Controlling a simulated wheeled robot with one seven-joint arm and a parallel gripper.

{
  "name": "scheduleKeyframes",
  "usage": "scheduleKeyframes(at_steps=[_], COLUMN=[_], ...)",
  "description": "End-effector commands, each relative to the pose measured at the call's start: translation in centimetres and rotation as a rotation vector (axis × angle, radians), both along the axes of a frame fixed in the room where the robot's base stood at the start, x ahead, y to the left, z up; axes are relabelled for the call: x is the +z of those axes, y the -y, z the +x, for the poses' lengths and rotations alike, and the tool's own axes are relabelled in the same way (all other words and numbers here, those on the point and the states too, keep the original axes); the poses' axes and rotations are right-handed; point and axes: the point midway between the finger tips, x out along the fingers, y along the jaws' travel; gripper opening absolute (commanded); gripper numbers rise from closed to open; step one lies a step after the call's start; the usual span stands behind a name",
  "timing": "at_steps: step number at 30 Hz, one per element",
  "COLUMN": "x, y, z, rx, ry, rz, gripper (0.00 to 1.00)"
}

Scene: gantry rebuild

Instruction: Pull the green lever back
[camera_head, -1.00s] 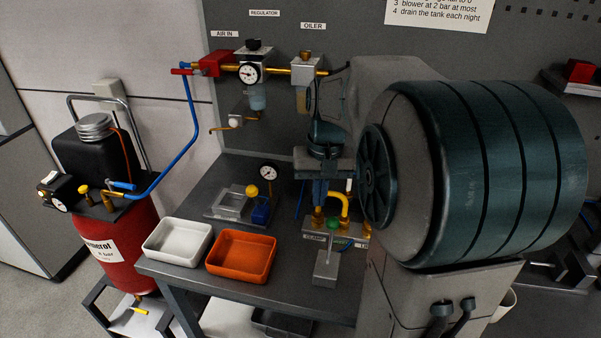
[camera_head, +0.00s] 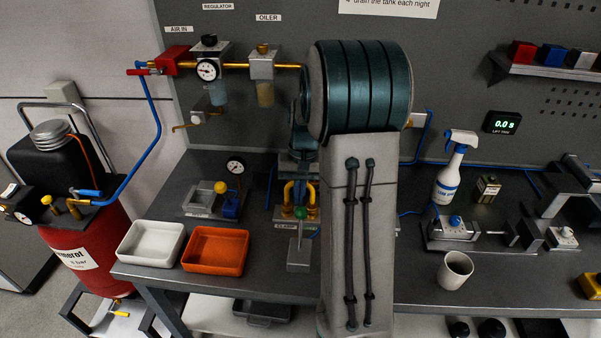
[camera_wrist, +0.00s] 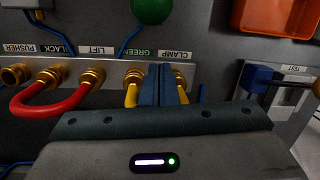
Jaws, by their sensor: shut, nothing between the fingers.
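The green lever has a round green knob (camera_head: 301,213) on a thin upright stem over a grey block, at the front of the bench beside the CLAMP label. The knob also shows at the top edge of the wrist view (camera_wrist: 152,10), partly cut off. My gripper (camera_wrist: 160,86) is shut and empty, its fingertips over the fitting strip near the CLAMP and GREEN labels and the yellow hose. In the head view my gripper (camera_head: 299,190) is just behind the knob and partly hidden by my arm. The fingers look apart from the knob.
A yellow hose (camera_head: 288,192) and a red hose (camera_wrist: 45,100) arch from the brass fittings. An orange tray (camera_head: 215,250) and a white tray (camera_head: 150,244) stand left of the lever. A small gauge stand (camera_head: 235,168) is behind them. A cup (camera_head: 456,270) stands right of my arm.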

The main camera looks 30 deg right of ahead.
Motion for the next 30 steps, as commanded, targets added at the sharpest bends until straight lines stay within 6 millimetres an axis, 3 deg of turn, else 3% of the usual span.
scheduleKeyframes(at_steps=[10, 30], x=[1.5, 1.6], y=[-1.3, -1.6], z=[-3.1, -3.3], rx=[0.001, -0.001], ry=[0.001, 0.035], rz=[0.000, -0.023], gripper=[0.00, 0.00])
